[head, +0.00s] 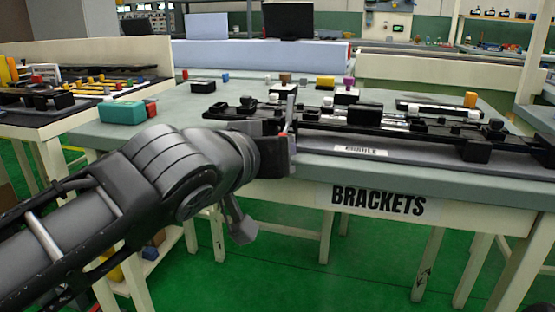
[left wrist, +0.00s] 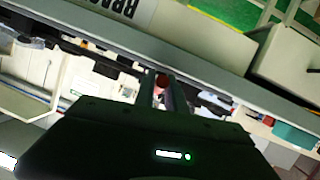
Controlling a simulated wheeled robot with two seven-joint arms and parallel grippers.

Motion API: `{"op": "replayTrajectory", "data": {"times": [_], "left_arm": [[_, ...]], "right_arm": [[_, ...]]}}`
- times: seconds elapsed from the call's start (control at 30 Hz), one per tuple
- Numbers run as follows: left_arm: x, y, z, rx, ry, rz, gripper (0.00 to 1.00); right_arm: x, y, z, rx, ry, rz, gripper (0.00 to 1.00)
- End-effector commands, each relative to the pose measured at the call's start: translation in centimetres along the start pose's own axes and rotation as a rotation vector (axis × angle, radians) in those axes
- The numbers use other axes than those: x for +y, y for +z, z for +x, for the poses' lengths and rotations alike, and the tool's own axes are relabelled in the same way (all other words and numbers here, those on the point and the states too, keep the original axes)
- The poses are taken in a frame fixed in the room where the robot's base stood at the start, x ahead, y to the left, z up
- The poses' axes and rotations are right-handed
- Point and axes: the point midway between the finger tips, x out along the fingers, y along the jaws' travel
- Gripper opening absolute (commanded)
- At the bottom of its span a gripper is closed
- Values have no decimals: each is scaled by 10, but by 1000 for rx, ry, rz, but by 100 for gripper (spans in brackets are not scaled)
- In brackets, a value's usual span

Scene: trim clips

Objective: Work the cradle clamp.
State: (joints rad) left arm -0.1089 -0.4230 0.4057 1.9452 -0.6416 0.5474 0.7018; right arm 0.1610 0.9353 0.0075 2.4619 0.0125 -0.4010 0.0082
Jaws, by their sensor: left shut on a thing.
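The cradle fixture (head: 400,128) is a long black rail assembly with blocks and pale strips. It lies along the bench, behind a small white label (head: 361,151). My left arm reaches in from the left, and its gripper (head: 286,137) is at the fixture's left part, near the bench's front edge. In the left wrist view the two fingers (left wrist: 164,90) are close around a small red knob (left wrist: 161,81). The gripper hides most of the knob and the clamp parts by it, so I cannot tell the clamp's position. My right gripper is not in view.
The bench front carries a BRACKETS sign (head: 378,201). A teal box (head: 122,113) stands at the bench's left end. Small coloured blocks and a black block (head: 203,87) lie behind the fixture. A side table (head: 60,118) with parts stands at left. Green floor is open in front.

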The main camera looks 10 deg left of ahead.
Motion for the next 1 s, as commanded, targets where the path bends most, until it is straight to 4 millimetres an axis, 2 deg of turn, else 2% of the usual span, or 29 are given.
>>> {"op": "replayTrajectory", "data": {"times": [0.23,0.27,0.5,0.83,1.0], "left_arm": [[0,0,0,-1,0,2,0],[0,0,0,-1,0,2,16],[0,1,0,-2,0,1,36],[0,0,-2,-1,0,1,37],[0,-2,-19,1,0,2,37]], "right_arm": [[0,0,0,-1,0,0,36],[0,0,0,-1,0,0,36],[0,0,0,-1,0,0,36],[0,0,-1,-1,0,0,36],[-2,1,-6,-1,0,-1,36]]}}
